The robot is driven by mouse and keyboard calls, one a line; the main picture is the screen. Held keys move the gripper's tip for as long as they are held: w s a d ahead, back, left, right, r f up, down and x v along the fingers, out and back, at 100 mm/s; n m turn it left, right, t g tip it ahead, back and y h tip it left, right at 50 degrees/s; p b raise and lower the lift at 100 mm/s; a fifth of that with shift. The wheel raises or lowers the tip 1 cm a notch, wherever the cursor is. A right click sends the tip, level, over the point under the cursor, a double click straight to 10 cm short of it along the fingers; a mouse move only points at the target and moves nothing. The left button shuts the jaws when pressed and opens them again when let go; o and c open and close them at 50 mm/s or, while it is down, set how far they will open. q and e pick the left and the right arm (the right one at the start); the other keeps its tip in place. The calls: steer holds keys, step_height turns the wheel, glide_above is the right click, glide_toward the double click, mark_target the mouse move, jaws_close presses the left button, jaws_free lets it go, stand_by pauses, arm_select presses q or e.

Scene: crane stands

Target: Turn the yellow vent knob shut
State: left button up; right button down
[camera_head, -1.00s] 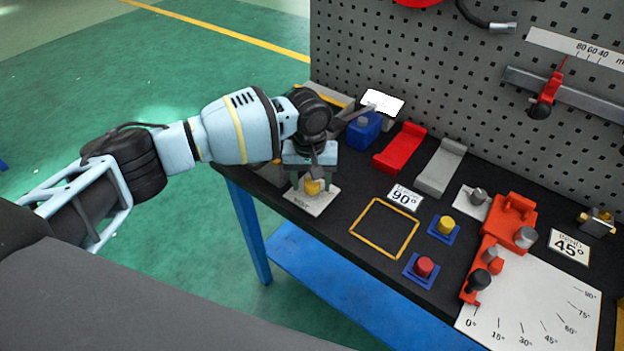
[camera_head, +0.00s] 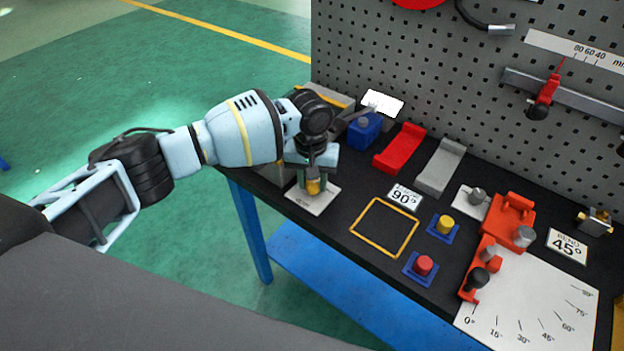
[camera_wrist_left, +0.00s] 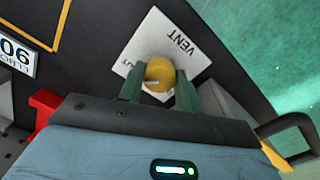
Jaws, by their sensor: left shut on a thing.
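The yellow vent knob (camera_head: 313,187) stands on a white plate (camera_head: 318,205) near the front left corner of the bench. In the left wrist view the round yellow knob (camera_wrist_left: 160,75) sits on the plate marked VENT (camera_wrist_left: 185,38). My left gripper (camera_head: 314,182) reaches down over the knob. Its two green fingers (camera_wrist_left: 159,90) are shut on the knob, one on each side. Part of the knob is hidden behind the fingers in the head view. My right gripper is not in view.
A blue box (camera_head: 363,131), a red block (camera_head: 400,148) and a grey block (camera_head: 441,166) stand behind and right of the gripper. A yellow square outline (camera_head: 353,233) marks bare bench top. Yellow (camera_head: 445,225) and red (camera_head: 424,265) buttons lie further right.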

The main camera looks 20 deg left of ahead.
mark_target(312, 182)
arm_select(q)
steer(key=o, duration=1)
steer(key=shift+r, duration=0.1)
step_height(312, 182, up, 8)
steer(key=shift+a+f+p, duration=0.1)
steer(key=shift+f+p, duration=0.05)
steer(key=shift+p, duration=0.2)
steer(key=shift+f, duration=0.1)
